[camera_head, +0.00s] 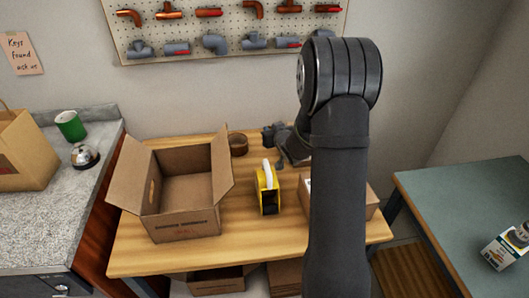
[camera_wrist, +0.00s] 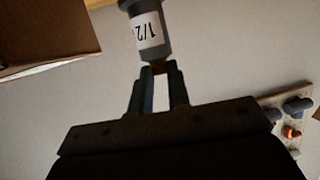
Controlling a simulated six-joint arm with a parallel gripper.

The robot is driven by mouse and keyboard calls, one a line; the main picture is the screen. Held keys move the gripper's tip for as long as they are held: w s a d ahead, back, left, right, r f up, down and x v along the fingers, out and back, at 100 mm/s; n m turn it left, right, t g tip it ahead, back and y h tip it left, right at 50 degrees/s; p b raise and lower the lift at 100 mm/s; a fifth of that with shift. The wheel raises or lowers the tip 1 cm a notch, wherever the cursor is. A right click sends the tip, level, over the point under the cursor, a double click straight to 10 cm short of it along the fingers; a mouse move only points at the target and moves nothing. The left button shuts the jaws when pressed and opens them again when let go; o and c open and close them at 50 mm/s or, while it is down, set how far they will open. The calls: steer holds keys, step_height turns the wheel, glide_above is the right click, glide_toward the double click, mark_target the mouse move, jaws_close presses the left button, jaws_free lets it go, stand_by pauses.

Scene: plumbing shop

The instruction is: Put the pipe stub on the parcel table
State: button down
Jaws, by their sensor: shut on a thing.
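The pipe stub (camera_wrist: 150,35) is a grey cylinder with a white label, partly legible as "1/2", at the top of the wrist view; its upper end is cut off by the frame. My gripper (camera_wrist: 160,72) is shut on its near end, where a small orange-brown part shows between the fingertips. In the head view my gripper (camera_head: 280,148) is small and dark, over the back of the parcel table (camera_head: 243,215), a light wooden table. There I cannot clearly separate stub from fingers. My arm hides part of the table.
An open cardboard box (camera_head: 185,222) stands on the table's left. A yellow tape dispenser (camera_head: 268,190), a brown tape roll (camera_head: 238,144) and another carton (camera_head: 364,197) are also on it. A pegboard of fittings (camera_head: 230,30) hangs behind. Bare wood shows around the dispenser.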

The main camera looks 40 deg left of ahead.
steer(key=shift+f, duration=2.8)
steer(key=shift+f, duration=0.1)
steer(key=c, duration=1.4)
jaws_free()
steer(key=shift+f, duration=0.15)
steer(key=shift+o, duration=0.2)
steer(key=shift+s+d+r, duration=0.1)
steer(key=shift+d+r, duration=0.1)
steer(key=shift+r, duration=0.1)
step_height(320, 180, up, 8)
steer(key=s+d, duration=0.1)
steer(key=d, duration=0.1)
steer(key=shift+s, duration=0.2)
steer(key=shift+f, duration=0.15)
